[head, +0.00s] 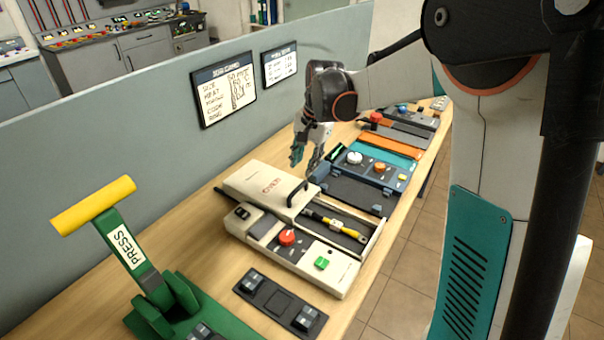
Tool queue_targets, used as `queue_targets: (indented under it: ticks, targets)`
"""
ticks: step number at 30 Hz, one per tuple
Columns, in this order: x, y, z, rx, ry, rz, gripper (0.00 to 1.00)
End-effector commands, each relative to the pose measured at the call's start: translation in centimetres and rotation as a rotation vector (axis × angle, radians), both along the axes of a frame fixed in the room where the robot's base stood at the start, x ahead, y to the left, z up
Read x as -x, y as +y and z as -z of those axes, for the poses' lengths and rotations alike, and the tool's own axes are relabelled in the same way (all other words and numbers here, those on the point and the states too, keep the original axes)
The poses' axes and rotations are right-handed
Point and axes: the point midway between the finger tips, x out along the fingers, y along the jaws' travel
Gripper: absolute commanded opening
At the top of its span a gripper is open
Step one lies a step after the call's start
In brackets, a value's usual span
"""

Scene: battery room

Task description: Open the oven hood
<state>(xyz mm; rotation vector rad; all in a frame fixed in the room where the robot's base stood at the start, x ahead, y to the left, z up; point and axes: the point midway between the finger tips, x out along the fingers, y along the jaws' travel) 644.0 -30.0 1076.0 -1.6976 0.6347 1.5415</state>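The oven is a cream-coloured unit (335,280) on the bench in the head view. Its cream hood (255,187) carries red lettering and lies over the back part of the unit. A black bar handle (298,192) stands at the hood's right side. In front of the hood, a dark bay holds a yellow and black item (335,225). My gripper (307,158) hangs above and behind the handle, pointing down and apart from it. Its teal-padded fingers are spread with nothing visible between them. The exact height above the bench is hard to tell.
The unit has a red knob (287,237) and a green button (322,263). A green press with a yellow lever (93,205) stands at left. A dark blue case (360,190) and further devices line the bench to the right. A grey partition (120,130) runs behind.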

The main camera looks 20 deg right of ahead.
Motion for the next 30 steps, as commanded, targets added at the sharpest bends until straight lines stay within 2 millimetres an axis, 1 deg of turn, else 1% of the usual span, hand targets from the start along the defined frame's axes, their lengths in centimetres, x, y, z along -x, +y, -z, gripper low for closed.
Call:
queue_targets:
  ticks: [1, 3, 7, 11, 23, 26, 29, 30]
  targets:
    - [0.1, -0.1, -0.8, 0.0, 0.0, 0.0, 0.31]
    - [0.2, -0.2, -1.6, 0.0, 0.0, 0.0, 0.31]
    - [0.4, -0.3, -2.6, 0.0, 0.0, 0.0, 0.31]
    - [0.5, -0.3, -2.9, 0.0, 0.0, 0.0, 0.31]
    - [0.5, -0.3, -2.9, 0.001, -0.002, -0.003, 0.31]
    - [1.2, -0.1, -3.5, 0.009, -0.014, -0.021, 0.31]
    - [2.9, 0.2, -4.6, 0.027, -0.044, -0.067, 0.31]
    - [3.8, 0.4, -5.2, 0.036, -0.061, -0.092, 0.31]
